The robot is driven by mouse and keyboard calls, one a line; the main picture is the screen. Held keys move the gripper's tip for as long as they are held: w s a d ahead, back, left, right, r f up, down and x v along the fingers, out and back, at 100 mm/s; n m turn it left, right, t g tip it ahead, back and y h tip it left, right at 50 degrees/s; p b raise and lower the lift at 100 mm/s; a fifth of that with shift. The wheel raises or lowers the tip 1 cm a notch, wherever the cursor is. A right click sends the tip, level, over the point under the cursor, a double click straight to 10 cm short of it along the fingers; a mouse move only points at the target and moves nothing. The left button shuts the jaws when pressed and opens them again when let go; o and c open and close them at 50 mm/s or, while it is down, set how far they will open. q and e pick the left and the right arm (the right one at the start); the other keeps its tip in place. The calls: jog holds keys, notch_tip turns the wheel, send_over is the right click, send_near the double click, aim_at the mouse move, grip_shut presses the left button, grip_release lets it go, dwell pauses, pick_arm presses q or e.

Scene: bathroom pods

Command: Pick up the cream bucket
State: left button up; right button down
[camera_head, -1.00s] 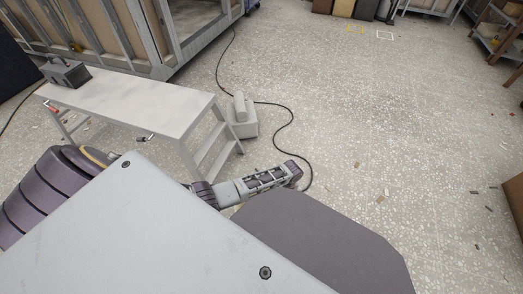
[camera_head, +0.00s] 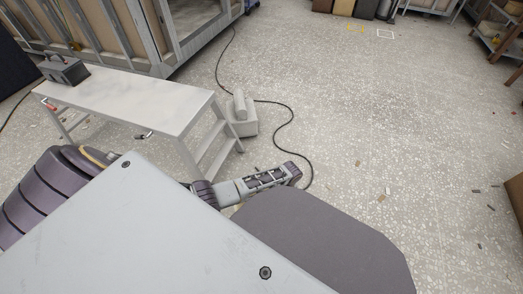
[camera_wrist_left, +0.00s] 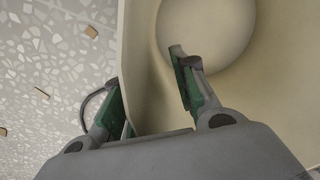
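The cream bucket (camera_wrist_left: 243,92) fills the middle and right of the left wrist view, seen from above into its round bottom. My left gripper (camera_wrist_left: 150,85) is at its wall, with one green-padded finger outside and the other inside. The fingers are spread. The outer finger is close to the wall; I cannot tell if it touches. A clear gap shows between the wall and the inner finger. I cannot make out the bucket or my left gripper in the head view. My right gripper is not in view.
A white bench (camera_head: 140,100) with a grey toolbox (camera_head: 65,73) stands at the left. A light block (camera_head: 241,120) and a black cable (camera_head: 288,120) lie beside it. The speckled floor (camera_head: 380,120) is mostly open, with small scraps. Shelving (camera_head: 497,35) stands at far right.

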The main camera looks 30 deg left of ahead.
pick_arm(q)
jog(key=shift+f, duration=0.25)
dwell(0.6)
grip_shut()
dwell(0.4)
